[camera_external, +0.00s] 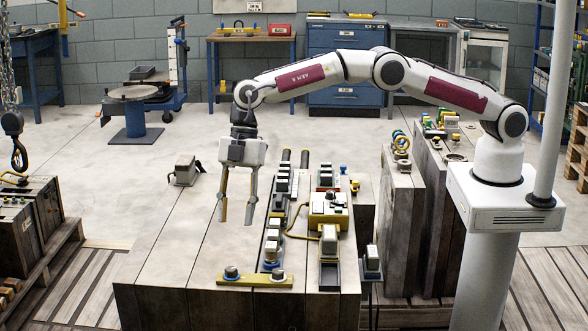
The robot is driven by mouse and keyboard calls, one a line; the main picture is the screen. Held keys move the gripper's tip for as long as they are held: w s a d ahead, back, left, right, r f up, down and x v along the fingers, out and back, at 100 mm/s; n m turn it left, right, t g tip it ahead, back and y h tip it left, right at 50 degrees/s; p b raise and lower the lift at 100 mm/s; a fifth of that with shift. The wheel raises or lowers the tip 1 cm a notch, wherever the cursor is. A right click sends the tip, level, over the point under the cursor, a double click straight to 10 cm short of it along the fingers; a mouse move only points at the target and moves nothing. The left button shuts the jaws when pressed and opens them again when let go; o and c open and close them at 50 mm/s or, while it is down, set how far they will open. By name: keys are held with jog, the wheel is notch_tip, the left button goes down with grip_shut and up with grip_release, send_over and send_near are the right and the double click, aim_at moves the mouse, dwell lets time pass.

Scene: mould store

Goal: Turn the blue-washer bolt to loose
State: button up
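My gripper (237,210) hangs pointing down above the left part of the large wooden block. Its two fingers are apart with nothing visible between them. A yellow bar (254,281) lies along the block's front edge and carries two dark bolt-like heads, a left one (231,272) and a right one (277,274). My gripper is behind and above this bar, clear of both heads. A small blue-topped part (343,170) stands at the block's back right.
The wooden block's top (185,235) is bare on the left. Dark rails with grey blocks (273,235) run to the right of my gripper. A yellow box (328,208) with a yellow cable stands further right. A grey device (185,170) is at the back left.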

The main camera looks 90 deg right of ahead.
jog(key=w+a+r+m+t+y, duration=0.2)
jog(key=a+r+m+y, duration=0.55)
jog(key=a, duration=0.75)
jog(key=w+d+r+m+t+h, duration=0.2)
jog(key=w+r+m+t, duration=0.65)
jog(key=w+m, duration=0.2)
jog(key=d+f+m+h, duration=0.6)
jog(key=d+f+m, duration=0.35)
jog(key=m, duration=0.55)
jog(key=s+f+m+g, duration=0.8)
jog(key=s+f+m, duration=0.2)
jog(key=s, duration=0.4)
jog(key=shift+d+f+h, duration=0.3)
jog(key=shift+d+h, duration=0.1)
jog(key=shift+h, duration=0.05)
